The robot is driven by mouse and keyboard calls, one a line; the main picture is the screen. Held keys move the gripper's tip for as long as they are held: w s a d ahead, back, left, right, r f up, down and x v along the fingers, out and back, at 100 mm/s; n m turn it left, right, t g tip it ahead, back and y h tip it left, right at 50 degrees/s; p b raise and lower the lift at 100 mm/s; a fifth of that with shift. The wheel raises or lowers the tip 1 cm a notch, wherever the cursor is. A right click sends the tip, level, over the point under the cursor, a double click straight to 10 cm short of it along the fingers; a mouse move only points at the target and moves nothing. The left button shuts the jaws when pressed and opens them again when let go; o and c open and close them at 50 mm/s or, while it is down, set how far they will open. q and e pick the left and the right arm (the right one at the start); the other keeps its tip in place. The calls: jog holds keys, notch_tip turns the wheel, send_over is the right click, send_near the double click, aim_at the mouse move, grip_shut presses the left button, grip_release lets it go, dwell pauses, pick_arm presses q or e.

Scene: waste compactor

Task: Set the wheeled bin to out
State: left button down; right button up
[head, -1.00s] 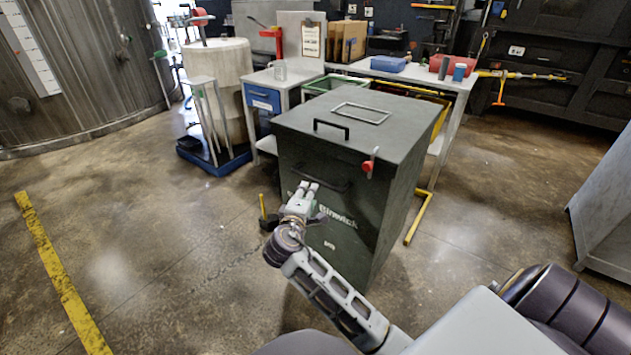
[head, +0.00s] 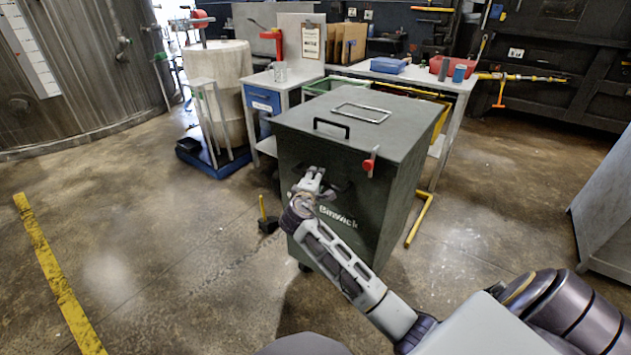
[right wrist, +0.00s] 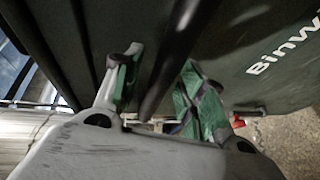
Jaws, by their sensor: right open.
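The wheeled bin (head: 340,215) is a dark green box with a flat lid, standing upright in the middle of the head view. Its front shows white lettering and a dark bar handle (head: 342,185), partly hidden by my gripper. My right gripper (head: 314,176) is at the upper front of the bin. In the right wrist view its two green-padded fingers (right wrist: 160,82) are apart. The dark handle bar (right wrist: 172,65) runs between them, and I cannot tell whether they touch it. The bin's front (right wrist: 225,75) fills much of that view. My left gripper is not in view.
A yellow floor rail (head: 421,218) runs along the bin's right side. A workbench (head: 458,88) stands behind. Open floor (head: 150,235) lies left and in front of the bin.

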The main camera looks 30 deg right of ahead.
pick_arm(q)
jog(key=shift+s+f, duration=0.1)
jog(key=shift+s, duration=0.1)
pick_arm(e)
jog(key=shift+c, duration=0.3)
grip_shut()
jog(key=shift+d, duration=0.1)
jog(key=shift+w+d, duration=0.15)
jog(key=shift+d, duration=0.1)
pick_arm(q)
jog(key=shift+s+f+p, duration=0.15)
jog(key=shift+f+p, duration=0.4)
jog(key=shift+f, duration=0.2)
pick_arm(e)
jog(key=d, duration=0.1)
jog(key=w+d, duration=0.1)
jog(key=d, duration=0.2)
jog(key=shift+w, duration=0.35)
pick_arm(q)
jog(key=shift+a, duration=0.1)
pick_arm(e)
jog(key=shift+o, duration=0.3)
grip_release()
jog(key=shift+a, duration=0.1)
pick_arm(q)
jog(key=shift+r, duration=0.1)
